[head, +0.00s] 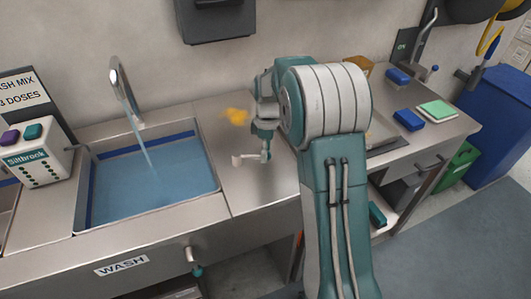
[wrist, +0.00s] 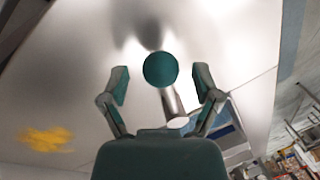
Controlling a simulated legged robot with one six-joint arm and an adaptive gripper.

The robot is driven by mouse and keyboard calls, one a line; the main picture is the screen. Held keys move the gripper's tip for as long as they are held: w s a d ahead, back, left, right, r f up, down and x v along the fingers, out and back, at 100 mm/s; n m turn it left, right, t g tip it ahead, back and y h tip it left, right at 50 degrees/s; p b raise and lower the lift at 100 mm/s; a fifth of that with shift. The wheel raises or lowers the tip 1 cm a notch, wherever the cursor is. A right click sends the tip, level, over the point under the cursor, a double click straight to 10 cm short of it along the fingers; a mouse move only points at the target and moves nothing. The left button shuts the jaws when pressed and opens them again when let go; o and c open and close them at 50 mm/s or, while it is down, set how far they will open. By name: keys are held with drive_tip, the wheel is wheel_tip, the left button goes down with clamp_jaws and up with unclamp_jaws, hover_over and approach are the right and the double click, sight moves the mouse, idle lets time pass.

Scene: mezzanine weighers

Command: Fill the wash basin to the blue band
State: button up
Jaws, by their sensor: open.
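The wash basin (head: 216,186) is at the left of the head view, above a WASH label. A tap (head: 121,84) arches over it, and a stream of water (head: 143,145) runs in. The water (head: 150,185) covers the basin floor. The blue band (head: 150,143) shows on the back and left walls, with the water surface close below it. My gripper (head: 266,140) is open over the counter right of the basin. In the wrist view a round teal knob (wrist: 160,69), with a pale-ended metal cylinder (wrist: 175,110) beside it, lies between the open fingers. Contact cannot be told.
A Siltbrook dispenser (head: 40,160) with purple and teal buttons stands left of the basin. A small lever (head: 190,255) is on the counter front. A yellow patch (head: 237,116) marks the counter beyond my gripper. Blue blocks (head: 408,120) and a green pad (head: 437,111) lie at the right.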

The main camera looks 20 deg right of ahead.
drive_tip(key=shift+f, duration=0.3)
clamp_jaws()
